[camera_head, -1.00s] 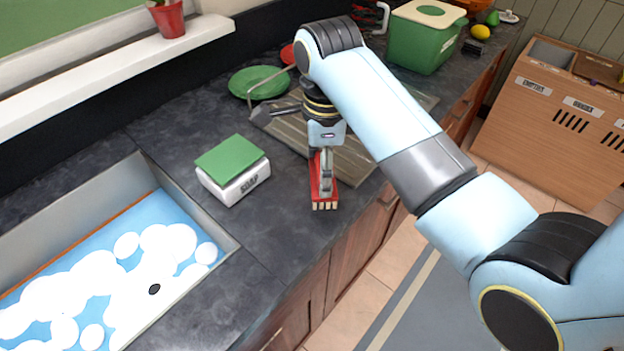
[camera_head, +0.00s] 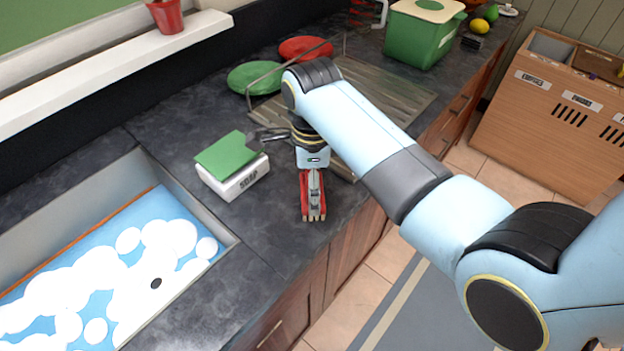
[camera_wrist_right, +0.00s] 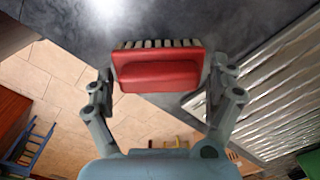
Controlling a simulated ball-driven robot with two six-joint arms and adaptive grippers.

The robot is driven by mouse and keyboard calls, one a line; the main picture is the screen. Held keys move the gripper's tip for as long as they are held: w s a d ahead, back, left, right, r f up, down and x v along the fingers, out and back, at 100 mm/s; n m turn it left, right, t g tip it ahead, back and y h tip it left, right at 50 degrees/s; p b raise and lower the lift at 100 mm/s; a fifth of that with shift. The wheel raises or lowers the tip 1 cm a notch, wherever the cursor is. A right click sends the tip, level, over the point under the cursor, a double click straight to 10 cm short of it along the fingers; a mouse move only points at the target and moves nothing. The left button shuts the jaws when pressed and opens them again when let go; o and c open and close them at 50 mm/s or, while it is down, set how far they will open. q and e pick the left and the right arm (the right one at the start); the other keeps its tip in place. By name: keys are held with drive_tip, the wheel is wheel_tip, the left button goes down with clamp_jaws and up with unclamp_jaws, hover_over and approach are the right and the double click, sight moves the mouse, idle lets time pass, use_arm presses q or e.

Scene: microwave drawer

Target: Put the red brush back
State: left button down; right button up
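The red brush (camera_head: 304,190) with pale bristles is at the fingers of my right gripper (camera_head: 313,198), near the counter's front edge. In the right wrist view the brush (camera_wrist_right: 158,75) sits between the two fingers of the gripper (camera_wrist_right: 161,72). Its bristles face the top of that picture. The fingers stand against or very near its two sides; the contact itself is not clear. Whether the brush touches the counter is not clear. My left gripper is out of view.
A white soap box (camera_head: 236,182) with a green sponge (camera_head: 224,155) on it stands left of the gripper. The sink (camera_head: 130,165) with foamy water is at lower left. Green (camera_head: 252,78) and red (camera_head: 305,47) plates lie by the drainer (camera_head: 385,90) behind the arm.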

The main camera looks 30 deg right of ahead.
drive_tip(key=shift+o, duration=0.4)
drive_tip(key=shift+r, duration=0.1)
wheel_tip(320, 180, up, 12)
drive_tip(key=b, duration=0.1)
drive_tip(key=shift+b, duration=0.3)
drive_tip(key=shift+s, duration=0.1)
